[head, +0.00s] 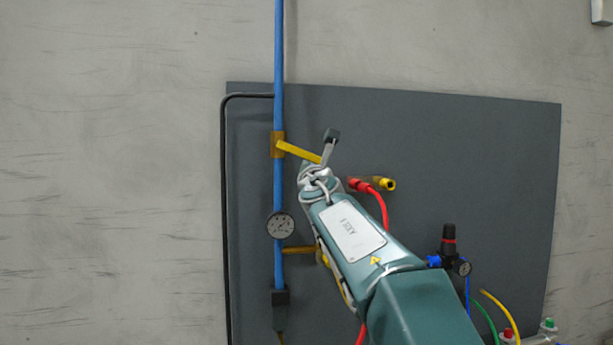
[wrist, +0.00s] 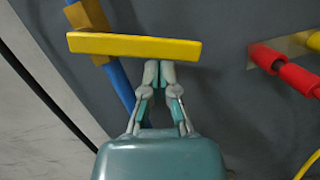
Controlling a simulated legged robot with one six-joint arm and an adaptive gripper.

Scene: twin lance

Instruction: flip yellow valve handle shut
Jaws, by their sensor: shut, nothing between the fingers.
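The yellow valve handle (head: 298,152) sticks out to the right and slightly down from a brass valve body (head: 277,145) on the blue vertical pipe. In the wrist view the handle (wrist: 135,47) lies across the top, its left end by the brass body (wrist: 88,18). My gripper (head: 332,136) is shut and empty at the handle's free right end. In the wrist view its fingers (wrist: 159,68) meet the handle's lower edge, right of its middle; the tips may be hidden behind it. I cannot tell whether they touch it.
The blue pipe (head: 279,80) carries a round gauge (head: 280,225) below the valve. Red and yellow fittings (head: 372,185) with a red hose sit right of my gripper. A regulator (head: 449,243) is lower right. The dark panel's (head: 450,140) upper right is clear.

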